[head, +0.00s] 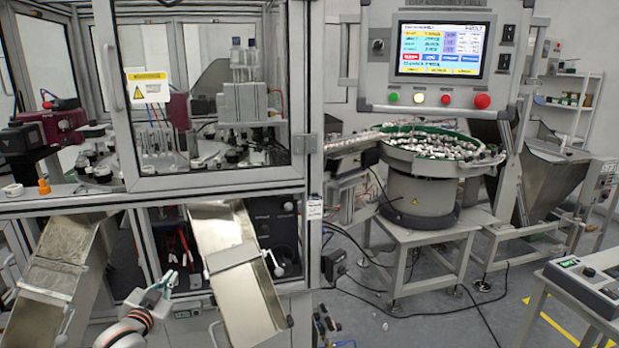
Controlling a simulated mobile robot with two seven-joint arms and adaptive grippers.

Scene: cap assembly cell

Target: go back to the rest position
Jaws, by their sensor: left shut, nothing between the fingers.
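My left gripper (168,281) is low in the head view, left of centre, in front of the cap assembly machine. It is small in the picture, shut and empty. It is between the left metal chute (57,270) and the middle metal chute (235,270) in the picture. I cannot tell whether it touches anything. My right gripper is not in view.
The glazed machine frame (215,187) fills the left side. A bowl feeder (420,190) full of caps stands on a bench at centre right, below a control panel with a screen (440,48). Cables lie on the floor. A table (590,300) stands at the right edge.

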